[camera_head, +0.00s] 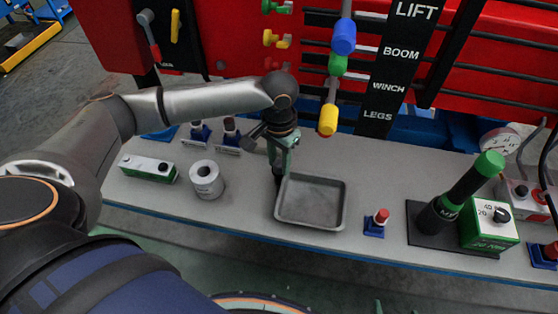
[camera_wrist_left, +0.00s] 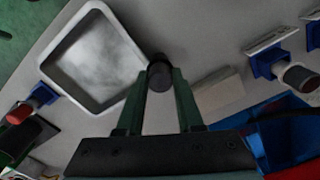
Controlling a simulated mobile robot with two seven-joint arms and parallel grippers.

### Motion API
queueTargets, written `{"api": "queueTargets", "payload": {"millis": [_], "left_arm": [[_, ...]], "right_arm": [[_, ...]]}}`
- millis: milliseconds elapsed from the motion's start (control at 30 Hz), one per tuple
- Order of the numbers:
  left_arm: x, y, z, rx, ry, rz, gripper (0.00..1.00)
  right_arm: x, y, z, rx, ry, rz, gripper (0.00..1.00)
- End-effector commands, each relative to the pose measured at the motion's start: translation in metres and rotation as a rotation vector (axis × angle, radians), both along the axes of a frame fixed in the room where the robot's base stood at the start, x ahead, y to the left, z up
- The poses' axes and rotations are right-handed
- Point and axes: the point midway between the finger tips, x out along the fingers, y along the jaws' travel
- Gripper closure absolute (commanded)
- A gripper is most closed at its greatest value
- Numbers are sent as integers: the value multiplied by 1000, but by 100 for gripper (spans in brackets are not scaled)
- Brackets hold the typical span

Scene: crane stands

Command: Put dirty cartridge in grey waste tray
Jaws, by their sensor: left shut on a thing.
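My left gripper (camera_head: 281,168) comes down over the bench at the left rear corner of the grey waste tray (camera_head: 311,203). In the left wrist view the green fingers (camera_wrist_left: 162,80) are shut on a dark, short cylinder, the dirty cartridge (camera_wrist_left: 160,71). In the head view the cartridge (camera_head: 279,185) is a small dark shape under the fingers, partly hidden. It is outside the tray, just beside its rim; whether it touches the bench I cannot tell. The tray also shows in the left wrist view (camera_wrist_left: 95,60) and looks empty. My right gripper is not in view.
A grey-white cylinder (camera_head: 207,180) and a green-white box (camera_head: 148,168) stand left on the bench. Blue holders with dark items (camera_head: 200,133) are behind. A red-topped blue holder (camera_head: 376,222) is right of the tray. Coloured levers (camera_head: 342,37) hang above the bench's back.

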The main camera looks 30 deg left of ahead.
Motion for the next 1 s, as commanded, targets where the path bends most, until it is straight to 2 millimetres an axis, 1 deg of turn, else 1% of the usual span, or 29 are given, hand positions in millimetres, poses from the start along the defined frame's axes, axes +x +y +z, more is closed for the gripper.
{"api": "queueTargets", "payload": {"millis": [233,267,500,833,967,1000], "left_arm": [[0,0,-1,0,1,1,100],[0,0,-2,0,0,1,62],[0,0,-2,0,0,0,35],[0,0,1,0,-2,0,34],[1,0,21,-2,-4,0,34],[1,0,28,-1,-4,0,34]], "right_arm": [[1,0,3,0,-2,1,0],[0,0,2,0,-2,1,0],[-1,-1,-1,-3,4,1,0],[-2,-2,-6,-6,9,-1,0],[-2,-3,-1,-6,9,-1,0],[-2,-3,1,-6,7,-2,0]]}}
